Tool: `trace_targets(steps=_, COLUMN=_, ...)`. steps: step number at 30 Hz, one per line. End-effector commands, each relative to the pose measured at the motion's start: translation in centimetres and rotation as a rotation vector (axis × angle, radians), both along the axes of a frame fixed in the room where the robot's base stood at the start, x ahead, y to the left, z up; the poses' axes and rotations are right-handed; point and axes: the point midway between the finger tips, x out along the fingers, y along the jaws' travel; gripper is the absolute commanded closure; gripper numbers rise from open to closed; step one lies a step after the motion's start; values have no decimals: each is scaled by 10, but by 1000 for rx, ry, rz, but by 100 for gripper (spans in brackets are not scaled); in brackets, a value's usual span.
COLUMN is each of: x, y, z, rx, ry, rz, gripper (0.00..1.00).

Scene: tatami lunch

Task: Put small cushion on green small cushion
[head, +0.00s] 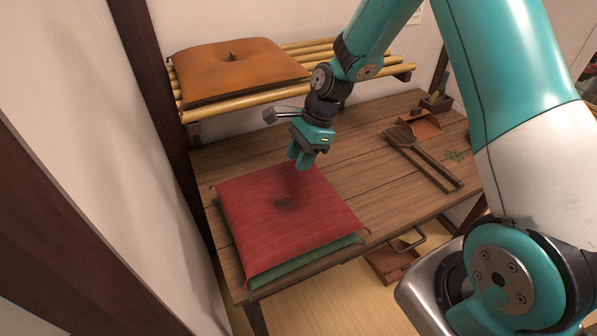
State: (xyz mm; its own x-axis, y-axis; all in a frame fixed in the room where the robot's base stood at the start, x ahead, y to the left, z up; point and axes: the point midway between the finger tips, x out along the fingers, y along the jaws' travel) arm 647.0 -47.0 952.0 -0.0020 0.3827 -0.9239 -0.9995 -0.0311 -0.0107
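A red small cushion (315,215) lies flat on a green small cushion (305,261) at the left front of the wooden table. Only the green cushion's front edge shows; the rest is hidden under the red one. The red cushion has a dark tuft at its middle. An orange small cushion (215,75) lies on the bamboo shelf (183,102) behind. My gripper (301,160) points down above the back part of the red cushion, near its tuft. It appears apart from the cushion and holds nothing that I can see. The finger gap is too small to judge.
A brown box with a handle (390,262) is on the tatami below. A wall and dark post stand close on the left.

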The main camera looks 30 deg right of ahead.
Motion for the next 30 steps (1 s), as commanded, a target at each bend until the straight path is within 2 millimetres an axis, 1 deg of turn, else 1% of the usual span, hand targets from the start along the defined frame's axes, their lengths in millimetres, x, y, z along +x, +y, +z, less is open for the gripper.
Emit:
trace_targets(steps=1, x=-3, y=5, z=13, rx=-1, ry=-28, rz=54, gripper=66)
trace_targets(steps=2, x=-7, y=9, z=22, rx=-2, ry=-48, rz=103, gripper=66)
trace_targets(steps=5, x=-30, y=31, z=63, rx=-6, ry=-157, rz=366, gripper=66)
trace_targets(steps=6, x=-45, y=41, z=82, rx=-9, ry=-212, rz=503, gripper=66)
trace_targets(steps=8, x=-72, y=57, z=110, rx=-11, ry=-303, rz=732, gripper=66)
trace_targets(steps=9, x=-91, y=65, z=127, rx=-13, ry=-364, rz=887, gripper=66)
trace_targets(steps=11, x=-122, y=76, z=148, rx=-14, ry=-453, rz=1115, gripper=66)
trace_targets(steps=12, x=-142, y=81, z=159, rx=-15, ry=-510, rz=1259, gripper=66)
trace_targets(steps=13, x=-157, y=84, z=167, rx=-14, ry=-549, rz=1361, gripper=66)
trace_targets(steps=15, x=-188, y=89, z=179, rx=-15, ry=-633, rz=1576, gripper=66)
trace_targets(steps=18, x=-221, y=91, z=188, rx=-15, ry=-722, rz=1806, gripper=66)
trace_targets(steps=21, x=-239, y=91, z=192, rx=-15, ry=-775, rz=1945, gripper=66)
trace_targets(steps=24, x=-247, y=92, z=193, rx=-13, ry=-795, rz=2001, gripper=66)
trace_targets(steps=30, x=-247, y=92, z=193, rx=-13, ry=-797, rz=2007, gripper=66)
